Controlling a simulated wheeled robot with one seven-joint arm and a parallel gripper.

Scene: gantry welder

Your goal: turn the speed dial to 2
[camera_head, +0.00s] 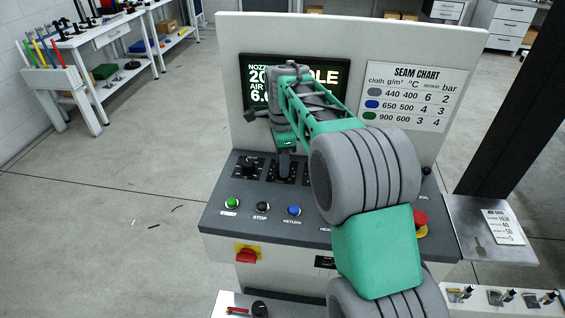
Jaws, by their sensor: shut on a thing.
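The control console (216,214) has a row of black dials on its sloped panel. One dial (247,167) shows at the left of the row. My gripper (285,172) points down at the dial just right of it and is shut on that dial's knob. The knob is mostly hidden by the fingers, and its pointer cannot be made out. The dial labels are too small to read. Dials further right are largely hidden behind my arm. A dark display (335,72) behind shows white and green text, partly covered by my arm.
Below the dials are a green button (232,203), a black button (262,207) and a blue button (294,211). A red emergency knob (420,218) is at the right, close to my arm. A seam chart (413,97) hangs on the back panel. A red switch (246,255) is on the front.

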